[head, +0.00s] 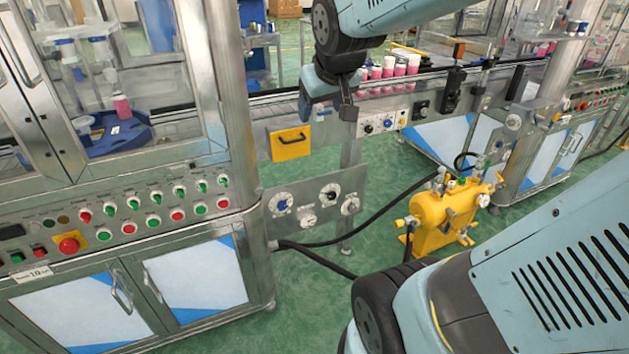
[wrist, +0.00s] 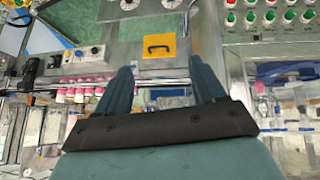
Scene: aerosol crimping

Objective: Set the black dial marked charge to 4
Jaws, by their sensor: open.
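A grey panel (head: 312,207) on the machine's lower right carries several dials. The black dial (head: 330,193) has a black knob on a pale round scale; its lettering and setting are too small to read. Beside it are a blue-knobbed dial (head: 281,205), a white knob (head: 308,221) and a pale dial (head: 350,205). My gripper (head: 328,112) is open and empty, above and apart from the panel. In the wrist view its two fingers (wrist: 160,74) are spread; only the lower parts of two dials show at the top edge, and I cannot tell which they are.
A yellow plate with a black handle (head: 290,142) is near my gripper, also in the wrist view (wrist: 158,47). A conveyor carries pink-and-white cans (head: 388,70). A smaller knob panel (head: 380,124) is right of my gripper. A yellow pump unit (head: 447,215) stands on the green floor.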

